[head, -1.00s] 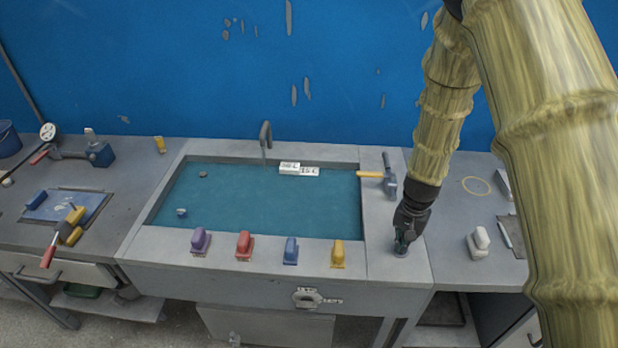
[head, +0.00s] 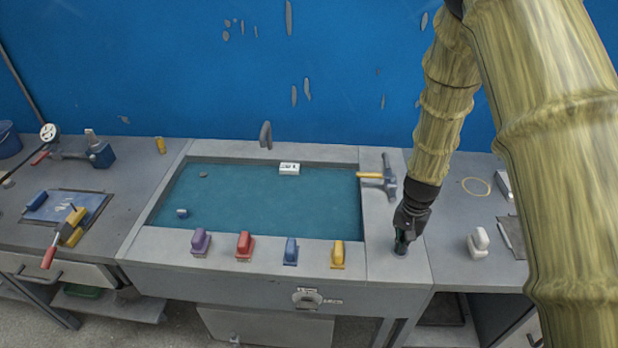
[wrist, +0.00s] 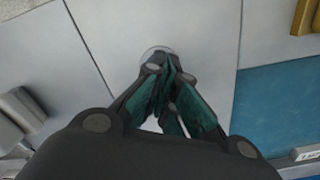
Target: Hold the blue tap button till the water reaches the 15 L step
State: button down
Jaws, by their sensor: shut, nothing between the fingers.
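The sink holds teal water (head: 265,205). One white labelled step block (head: 289,168) shows at its back edge; its lettering is too small to read surely. No second step label shows above the water. The grey tap (head: 265,135) stands behind the sink, with no stream visible below it. My gripper (head: 401,246) is shut and points down at the right-hand deck of the sink. In the wrist view, a pale round rim (wrist: 157,52) shows at the fingertips. The blue of the button is hidden, and I cannot tell whether the fingertips touch it.
A hammer (head: 388,176) lies on the deck behind my gripper. A white block (head: 478,242) stands on the right counter.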

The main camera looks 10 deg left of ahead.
jog(key=shift+r+p, duration=2.3)
jog(key=shift+r, duration=1.05)
jog(key=shift+f, duration=0.1)
